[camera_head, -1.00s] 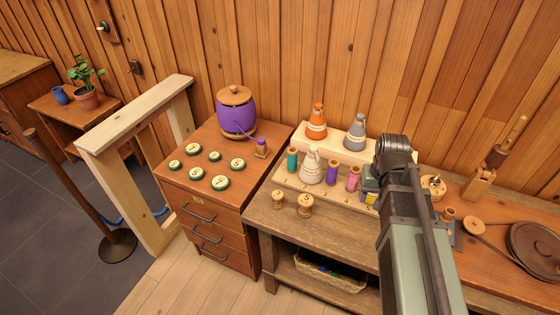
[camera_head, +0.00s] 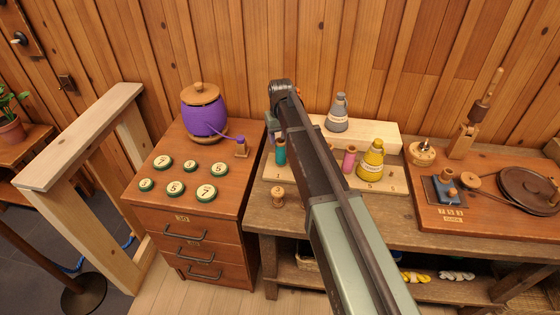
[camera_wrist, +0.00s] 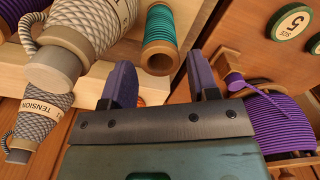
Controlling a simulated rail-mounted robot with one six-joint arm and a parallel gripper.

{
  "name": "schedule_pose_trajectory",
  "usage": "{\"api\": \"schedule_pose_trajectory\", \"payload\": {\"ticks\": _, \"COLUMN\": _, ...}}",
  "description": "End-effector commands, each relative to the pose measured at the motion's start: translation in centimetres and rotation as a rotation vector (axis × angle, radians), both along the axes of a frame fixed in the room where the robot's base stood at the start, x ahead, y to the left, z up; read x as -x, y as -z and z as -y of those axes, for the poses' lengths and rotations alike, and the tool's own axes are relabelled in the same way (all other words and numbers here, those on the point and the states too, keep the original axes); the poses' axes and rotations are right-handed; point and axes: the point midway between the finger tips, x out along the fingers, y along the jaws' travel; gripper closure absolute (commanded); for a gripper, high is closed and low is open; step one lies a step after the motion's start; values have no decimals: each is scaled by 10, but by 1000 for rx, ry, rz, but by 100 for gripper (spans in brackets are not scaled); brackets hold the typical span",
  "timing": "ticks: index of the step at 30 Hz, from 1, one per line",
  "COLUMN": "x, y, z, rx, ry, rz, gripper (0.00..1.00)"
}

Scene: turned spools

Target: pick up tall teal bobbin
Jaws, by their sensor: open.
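The teal bobbin (camera_head: 280,151) stands upright at the left end of the numbered wooden rack (camera_head: 392,187), just left of my arm. In the wrist view the teal bobbin (camera_wrist: 160,32) shows with a brown wooden end rim, at the top, beyond the gap between my fingers. My gripper (camera_wrist: 162,74) is open, with purple finger pads and nothing between them touching the bobbin. In the head view my gripper (camera_head: 270,121) is mostly hidden behind the arm, above and near the bobbin.
Grey striped cones (camera_wrist: 75,40) marked TENSION are close on the left in the wrist view. A pink bobbin (camera_head: 349,159) and yellow cone (camera_head: 371,160) stand farther right. The drawer cabinet (camera_head: 185,222) with a purple jar (camera_head: 204,113) is on the left.

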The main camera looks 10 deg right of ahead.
Motion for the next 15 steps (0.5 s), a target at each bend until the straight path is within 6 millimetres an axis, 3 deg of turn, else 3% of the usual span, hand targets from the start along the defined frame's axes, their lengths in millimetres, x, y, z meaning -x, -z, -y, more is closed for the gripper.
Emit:
{"api": "schedule_pose_trajectory", "payload": {"ticks": 4, "x": 0, "y": 6, "z": 0, "rx": 0, "ry": 0, "rz": 0, "gripper": 45}}
{"api": "schedule_pose_trajectory", "payload": {"ticks": 11, "x": 0, "y": 51, "z": 1, "rx": 0, "ry": 0, "rz": 0, "gripper": 45}}
{"api": "schedule_pose_trajectory", "payload": {"ticks": 15, "x": 0, "y": 53, "z": 1, "rx": 0, "ry": 0, "rz": 0, "gripper": 45}}
